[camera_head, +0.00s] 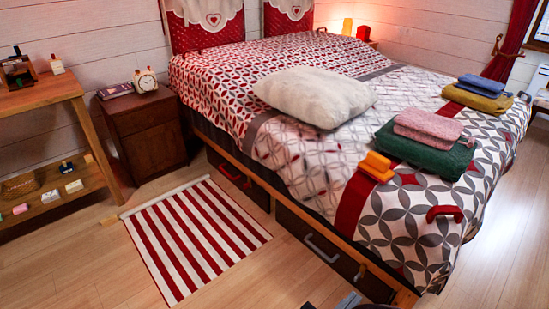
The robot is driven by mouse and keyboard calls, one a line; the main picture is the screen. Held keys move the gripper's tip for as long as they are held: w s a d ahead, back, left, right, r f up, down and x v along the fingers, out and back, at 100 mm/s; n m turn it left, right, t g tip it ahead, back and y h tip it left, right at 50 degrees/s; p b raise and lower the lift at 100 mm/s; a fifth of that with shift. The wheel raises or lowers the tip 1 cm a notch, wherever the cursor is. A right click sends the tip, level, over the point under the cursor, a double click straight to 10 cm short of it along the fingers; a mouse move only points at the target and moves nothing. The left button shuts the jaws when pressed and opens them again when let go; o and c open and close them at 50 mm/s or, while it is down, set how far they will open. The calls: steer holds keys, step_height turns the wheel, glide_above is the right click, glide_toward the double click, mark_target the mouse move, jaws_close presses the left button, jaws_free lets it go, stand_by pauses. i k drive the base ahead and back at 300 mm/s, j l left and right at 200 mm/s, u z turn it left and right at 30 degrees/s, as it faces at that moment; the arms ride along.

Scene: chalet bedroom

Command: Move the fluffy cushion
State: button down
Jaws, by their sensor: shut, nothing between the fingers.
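The fluffy cushion (315,95) is off-white and plump. It lies flat on the bed (300,150), across the red-and-white patterned cover and a grey band, left of the folded textiles. Nothing lies on top of it. My gripper is not recognisable in the head view. Only small dark parts show at the bottom edge, and I cannot tell what they are.
On the bed lie pink (430,122) and green (425,150) folded textiles, a blue-and-yellow pile (480,95), an orange object (377,166) and a red handle-like object (445,213). A nightstand (148,132) and striped rug (195,238) stand left. Floor is clear front left.

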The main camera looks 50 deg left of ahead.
mark_target(325, 98)
steer(key=i+j, duration=0.1)
steer(key=j, duration=0.35)
steer(key=i+j, duration=0.15)
steer(key=j, duration=0.35)
steer(key=i+j, duration=0.1)
steer(key=j, duration=0.35)
steer(key=i+j+z, duration=0.1)
steer(key=j, duration=0.4)
steer(key=i+j, duration=0.15)
steer(key=j, duration=0.3)
steer(key=i+j, duration=0.1)
steer(key=j, duration=0.4)
steer(key=i+j, duration=0.1)
steer(key=j, duration=0.4)
steer(key=i+j, duration=0.1)
steer(key=j, duration=0.35)
steer(key=z, duration=0.05)
